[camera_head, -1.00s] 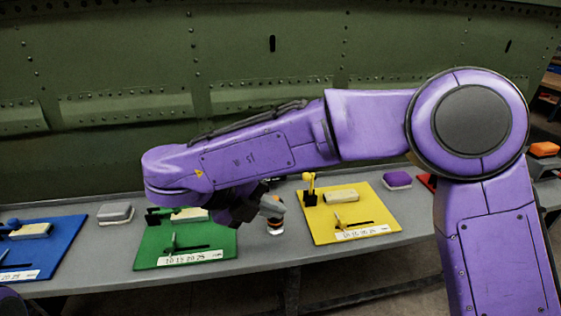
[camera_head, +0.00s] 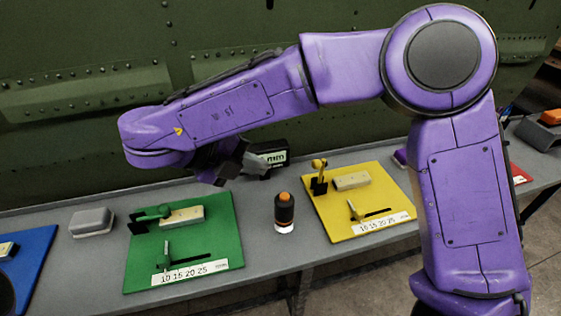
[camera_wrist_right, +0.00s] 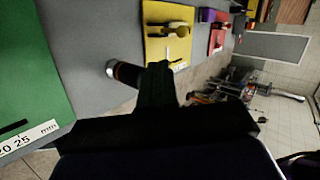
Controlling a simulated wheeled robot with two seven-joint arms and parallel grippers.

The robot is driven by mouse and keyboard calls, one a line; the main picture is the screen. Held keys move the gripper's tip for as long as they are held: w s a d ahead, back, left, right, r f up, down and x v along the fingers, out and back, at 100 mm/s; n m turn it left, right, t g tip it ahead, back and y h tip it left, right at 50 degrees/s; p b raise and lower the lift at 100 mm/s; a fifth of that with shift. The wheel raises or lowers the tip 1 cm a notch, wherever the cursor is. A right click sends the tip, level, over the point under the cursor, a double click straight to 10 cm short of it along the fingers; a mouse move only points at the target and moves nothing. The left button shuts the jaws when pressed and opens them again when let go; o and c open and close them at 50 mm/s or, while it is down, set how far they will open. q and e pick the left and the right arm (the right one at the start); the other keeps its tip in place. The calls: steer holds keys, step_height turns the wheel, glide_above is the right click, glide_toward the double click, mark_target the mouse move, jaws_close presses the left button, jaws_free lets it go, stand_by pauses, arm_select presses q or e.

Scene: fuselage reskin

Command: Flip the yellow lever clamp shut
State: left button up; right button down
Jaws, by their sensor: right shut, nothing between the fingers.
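The yellow lever clamp (camera_head: 319,176) is on the yellow board (camera_head: 395,186), right of centre in the head view. Its lever stands raised, with a rounded yellow end at the top, beside a pale block (camera_head: 351,181). In the wrist view the clamp (camera_wrist_right: 181,31) is small, near the top on the yellow board (camera_wrist_right: 160,50). My right gripper (camera_head: 262,163) is shut and empty, held above the bench left of the yellow board and apart from the clamp. Its dark fingers (camera_wrist_right: 158,72) also show in the wrist view. My left gripper is not in view.
A dark bottle with an orange top (camera_head: 284,212) stands between the yellow board and the green board (camera_head: 215,246). A grey block (camera_head: 92,222) lies left of the green board. The green riveted panel (camera_head: 60,150) rises behind.

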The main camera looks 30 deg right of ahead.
steer(key=d+f+p, duration=0.2)
steer(key=d+f, duration=0.3)
steer(key=d, duration=0.6)
steer(key=shift+f, duration=0.15)
steer(key=shift+w, duration=0.1)
